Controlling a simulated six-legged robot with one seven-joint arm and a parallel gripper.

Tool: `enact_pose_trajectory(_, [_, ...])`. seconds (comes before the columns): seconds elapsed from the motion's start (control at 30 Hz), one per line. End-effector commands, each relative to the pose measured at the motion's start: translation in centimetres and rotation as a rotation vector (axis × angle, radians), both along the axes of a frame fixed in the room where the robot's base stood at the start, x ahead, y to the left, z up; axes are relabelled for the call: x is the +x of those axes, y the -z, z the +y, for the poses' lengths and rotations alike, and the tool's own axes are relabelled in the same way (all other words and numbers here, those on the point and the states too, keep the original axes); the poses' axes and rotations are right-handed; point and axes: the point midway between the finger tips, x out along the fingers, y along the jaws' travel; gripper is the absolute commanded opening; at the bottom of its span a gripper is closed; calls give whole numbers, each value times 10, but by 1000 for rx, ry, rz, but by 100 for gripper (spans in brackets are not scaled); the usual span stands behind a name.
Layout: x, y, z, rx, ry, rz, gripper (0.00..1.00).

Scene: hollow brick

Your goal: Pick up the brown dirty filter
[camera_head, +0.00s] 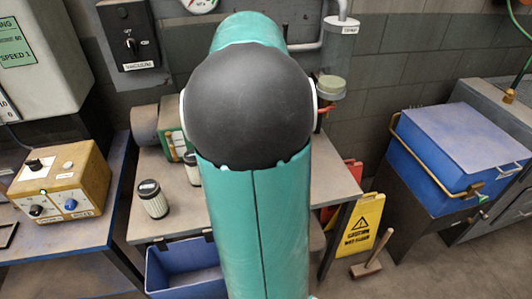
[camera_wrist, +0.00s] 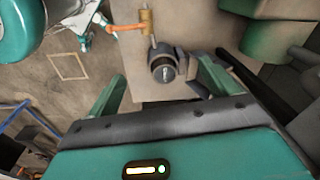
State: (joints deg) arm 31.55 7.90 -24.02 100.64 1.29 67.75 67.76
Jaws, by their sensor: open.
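In the wrist view, my gripper (camera_wrist: 162,70) is open, with one green finger on each side of a round, dark-capped piece (camera_wrist: 163,69). The piece is seen from its end, in a dark surround by a brass pipe with an orange lever. I cannot tell whether it is the brown dirty filter, or how far it is from the fingers. In the head view, a pale pleated filter with a black cap (camera_head: 152,200) stands on the bench. A second capped filter (camera_head: 192,168) is partly hidden by my arm. My gripper is hidden there.
The bench top (camera_head: 172,222) has clear room at its front left. A blue bin (camera_head: 185,270) sits below its front edge. A yellow wet-floor sign (camera_head: 361,224) and a blue lidded box (camera_head: 455,150) stand to the right. A control box (camera_head: 62,180) is at left.

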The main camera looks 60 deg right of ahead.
Motion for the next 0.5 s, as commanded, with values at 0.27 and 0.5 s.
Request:
enact_pose_trajectory(0.27, [-43,21,-72,0,387,82,86])
enact_pose_trajectory(0.5, [-49,54,-76,3,407,88,86])
